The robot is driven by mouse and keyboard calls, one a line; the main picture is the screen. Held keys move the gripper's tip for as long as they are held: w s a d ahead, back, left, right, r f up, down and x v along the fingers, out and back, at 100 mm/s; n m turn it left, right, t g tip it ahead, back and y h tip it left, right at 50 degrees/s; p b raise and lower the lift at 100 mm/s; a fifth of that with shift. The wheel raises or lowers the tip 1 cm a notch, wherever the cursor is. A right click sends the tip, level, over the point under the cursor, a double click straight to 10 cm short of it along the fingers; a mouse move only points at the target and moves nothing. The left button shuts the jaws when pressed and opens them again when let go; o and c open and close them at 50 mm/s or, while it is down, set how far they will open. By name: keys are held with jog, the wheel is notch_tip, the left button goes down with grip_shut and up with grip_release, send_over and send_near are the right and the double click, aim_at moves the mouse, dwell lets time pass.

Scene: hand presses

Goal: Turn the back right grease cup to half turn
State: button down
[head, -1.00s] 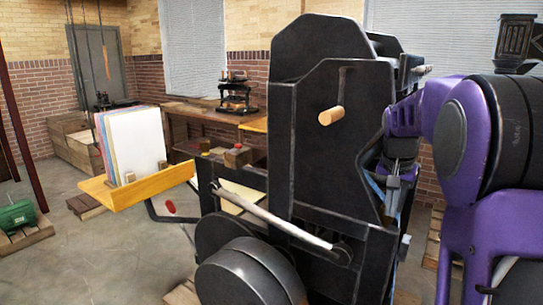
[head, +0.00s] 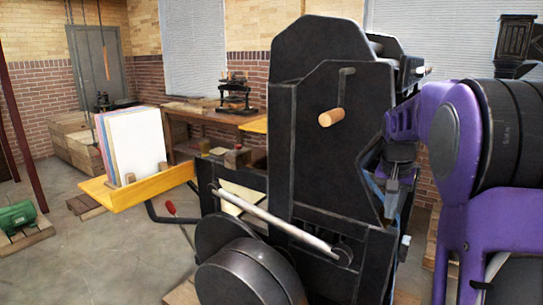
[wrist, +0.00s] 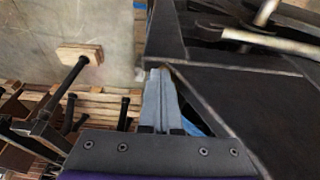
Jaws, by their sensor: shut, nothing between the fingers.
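The black hand press (head: 340,170) fills the middle of the head view. My gripper (head: 390,214) hangs down at its right side, fingers together with nothing between them. In the wrist view my gripper's grey fingers (wrist: 158,74) are shut beside a dark plate edge of the press (wrist: 235,85). I cannot make out the back right grease cup for certain in either view. It may be hidden behind the press body or my arm.
A pale bar (head: 275,224) and dark round drums (head: 243,278) are at the press's front. A yellow board (head: 135,196) with upright sheets (head: 137,146) juts left. A wooden peg (head: 331,117) sticks out of the press. The floor (head: 115,255) at the left is mostly clear.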

jog(key=shift+w+a+r+p, duration=0.2)
jog(key=shift+w+p, duration=0.05)
jog(key=shift+p, duration=0.35)
jog(key=shift+w+a+f+p, duration=0.15)
jog(key=shift+a+p, duration=0.1)
jog(key=shift+p, duration=0.2)
jog(key=shift+a, duration=0.1)
jog(key=p+v, duration=0.1)
jog(key=v, duration=0.1)
jog(key=p+v, duration=0.4)
jog(key=shift+w+d, duration=0.2)
jog(key=shift+w, duration=0.05)
dwell(0.4)
